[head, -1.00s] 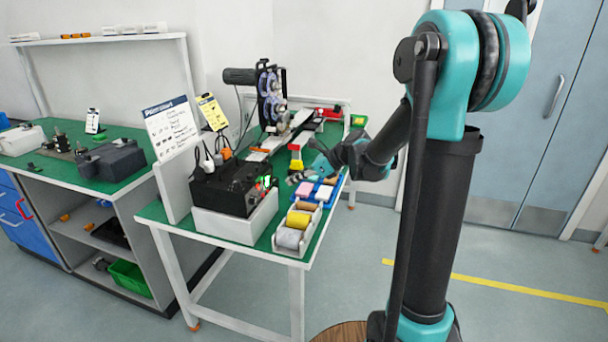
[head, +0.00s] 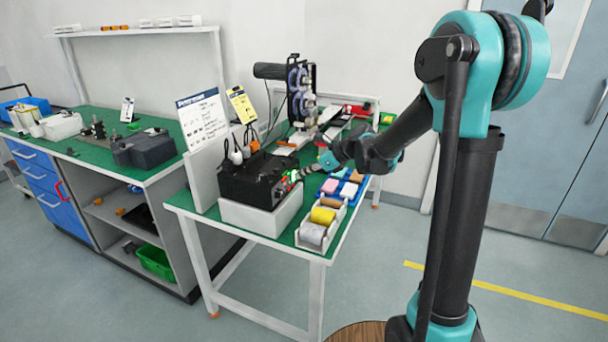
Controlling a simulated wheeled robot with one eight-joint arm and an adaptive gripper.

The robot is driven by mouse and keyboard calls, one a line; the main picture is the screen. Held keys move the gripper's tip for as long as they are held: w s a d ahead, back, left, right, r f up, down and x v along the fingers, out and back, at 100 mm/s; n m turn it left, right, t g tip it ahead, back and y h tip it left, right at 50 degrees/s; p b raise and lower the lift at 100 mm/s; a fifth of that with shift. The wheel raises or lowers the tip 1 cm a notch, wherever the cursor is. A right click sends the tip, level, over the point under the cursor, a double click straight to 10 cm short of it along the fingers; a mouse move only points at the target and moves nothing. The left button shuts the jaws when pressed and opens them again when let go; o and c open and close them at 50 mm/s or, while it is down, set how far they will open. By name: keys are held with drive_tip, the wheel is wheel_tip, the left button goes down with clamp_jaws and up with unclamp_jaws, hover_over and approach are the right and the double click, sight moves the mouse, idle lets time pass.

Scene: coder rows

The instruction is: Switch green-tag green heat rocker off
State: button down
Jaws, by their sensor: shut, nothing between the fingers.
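The black controller box (head: 250,178) sits on a white stand (head: 259,216) at the front left of the green-topped table. Small green and red spots (head: 291,176) show on its right-hand face; the single rocker and its green tag are too small to tell apart.
A white tray of rolls (head: 312,234) stands in front of the gripper, with a blue tray (head: 344,191) beyond it. A printing machine (head: 302,95) stands at the back. A white sign (head: 204,118) and a yellow sign (head: 241,105) rise behind the box.

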drive_tip(key=shift+a+r+h, duration=0.1)
drive_tip(key=shift+a+h, duration=0.15)
drive_tip(key=shift+h, duration=0.05)
drive_tip(key=shift+r, duration=0.1)
drive_tip(key=shift+r, duration=0.7)
